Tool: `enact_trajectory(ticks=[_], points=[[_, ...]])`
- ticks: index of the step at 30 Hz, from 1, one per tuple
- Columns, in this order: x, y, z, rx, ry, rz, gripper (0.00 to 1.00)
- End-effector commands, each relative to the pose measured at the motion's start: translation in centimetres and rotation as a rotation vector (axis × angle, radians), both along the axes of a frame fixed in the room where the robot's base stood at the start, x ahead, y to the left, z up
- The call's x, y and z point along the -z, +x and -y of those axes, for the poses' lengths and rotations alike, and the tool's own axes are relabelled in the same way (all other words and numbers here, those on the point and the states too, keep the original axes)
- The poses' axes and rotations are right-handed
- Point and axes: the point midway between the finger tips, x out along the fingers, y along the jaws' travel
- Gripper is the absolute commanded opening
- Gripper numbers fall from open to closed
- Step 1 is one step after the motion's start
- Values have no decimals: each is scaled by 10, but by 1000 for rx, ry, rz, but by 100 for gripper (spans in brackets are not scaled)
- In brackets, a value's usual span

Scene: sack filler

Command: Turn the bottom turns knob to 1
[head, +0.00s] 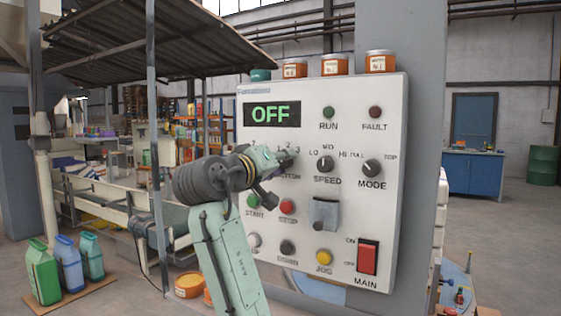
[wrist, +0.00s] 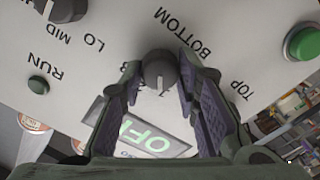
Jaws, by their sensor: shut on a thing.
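The bottom turns knob (wrist: 160,70) is a dark grey round knob with a light pointer line, next to the label BOTTOM in the wrist view. The display (head: 272,114) reads OFF.
The SPEED knob (head: 325,164) and MODE knob (head: 372,168) are to the right. Below are the green START button (head: 253,201), red STOP button (head: 288,207), a grey flap (head: 324,213) and the red MAIN switch (head: 367,258). Jars (head: 335,64) stand on the panel's top.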

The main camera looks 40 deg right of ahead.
Motion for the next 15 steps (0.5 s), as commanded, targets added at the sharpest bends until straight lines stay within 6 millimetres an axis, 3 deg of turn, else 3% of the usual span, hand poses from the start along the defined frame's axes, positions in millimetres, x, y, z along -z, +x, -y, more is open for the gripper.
enact_trajectory(ticks=[15], points=[[0,1,-1,-1,-51,-120,1]])
